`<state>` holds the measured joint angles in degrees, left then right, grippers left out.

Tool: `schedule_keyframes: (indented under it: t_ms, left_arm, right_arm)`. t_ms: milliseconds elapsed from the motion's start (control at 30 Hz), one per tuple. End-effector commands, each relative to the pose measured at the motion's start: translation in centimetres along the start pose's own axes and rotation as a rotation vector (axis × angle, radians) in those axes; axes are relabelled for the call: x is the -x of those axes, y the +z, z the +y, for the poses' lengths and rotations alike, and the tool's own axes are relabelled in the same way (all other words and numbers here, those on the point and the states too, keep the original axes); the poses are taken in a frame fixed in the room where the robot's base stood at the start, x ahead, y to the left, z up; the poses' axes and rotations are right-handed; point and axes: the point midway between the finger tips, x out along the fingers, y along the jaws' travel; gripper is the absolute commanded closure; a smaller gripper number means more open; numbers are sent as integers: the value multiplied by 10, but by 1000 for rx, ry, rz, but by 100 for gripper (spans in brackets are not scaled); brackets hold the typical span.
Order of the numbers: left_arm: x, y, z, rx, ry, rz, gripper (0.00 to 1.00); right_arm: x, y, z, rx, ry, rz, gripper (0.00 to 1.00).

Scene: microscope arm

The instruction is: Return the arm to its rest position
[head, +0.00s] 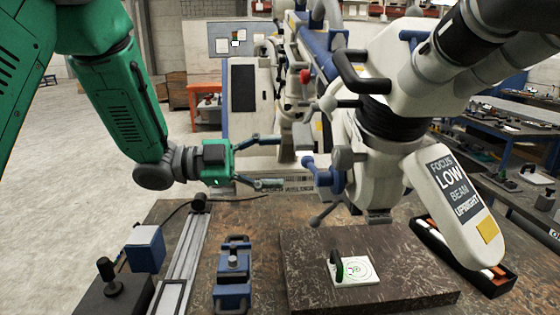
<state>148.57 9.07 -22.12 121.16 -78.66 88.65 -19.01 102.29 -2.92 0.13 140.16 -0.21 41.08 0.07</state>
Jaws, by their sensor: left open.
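The microscope arm (385,70) is a big white unit with black handles and grey joints, at the upper right of the head view. Its head hangs over a dark stone slab (400,255). A white panel (455,190) reading "FOCUS LOW BEAM UPRIGHT" hangs on its right side. A blue knob (330,178) sticks out of its left side. My green left gripper (280,161) is open and empty, its two fingers spread one above the other and pointing right. The fingertips end a little left of the blue knob, seemingly apart from it. My right gripper does not show.
A white target card (362,272) with a dark clip lies on the slab. A blue clamp (233,270), a metal rail (185,255) and a blue block (145,248) stand to the left on the bench. A black tray (495,280) lies right. Open floor spreads left.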

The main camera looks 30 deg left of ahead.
Motion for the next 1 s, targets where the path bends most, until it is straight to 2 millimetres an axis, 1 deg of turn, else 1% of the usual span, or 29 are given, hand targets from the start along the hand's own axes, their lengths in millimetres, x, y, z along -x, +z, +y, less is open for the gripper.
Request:
schedule_keyframes:
  t_ms: [367,467,533,567,600,667,700,767,800,867,900,967,1000]
  left_arm:
    - [1,2,1,5,-2,-3,39]
    - [-4,18,12,58,-15,-49,39]
    - [-9,43,30,141,-36,-124,39]
    - [-11,56,42,187,-46,-168,39]
    - [-12,76,59,258,-62,-236,39]
    - [-11,107,92,376,-86,-353,39]
    - [-8,127,117,457,-101,-435,39]
    - [1,151,155,573,-118,-559,39]
    - [9,164,182,647,-127,-642,39]
    - [24,180,223,755,-140,-767,39]
    - [36,188,250,823,-147,-851,39]
    - [55,194,291,922,-154,-976,39]
    - [68,196,317,984,-159,-1058,39]
  right_arm:
    - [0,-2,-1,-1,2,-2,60]
    - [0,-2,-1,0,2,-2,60]
    - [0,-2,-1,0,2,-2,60]
    - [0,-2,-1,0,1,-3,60]
    - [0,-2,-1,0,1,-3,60]
    - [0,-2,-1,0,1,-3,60]
    - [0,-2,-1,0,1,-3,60]
    - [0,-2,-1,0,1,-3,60]
    - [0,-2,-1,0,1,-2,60]
    - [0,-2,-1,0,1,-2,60]
    - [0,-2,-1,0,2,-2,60]
    - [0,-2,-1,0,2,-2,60]
    - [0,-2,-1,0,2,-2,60]
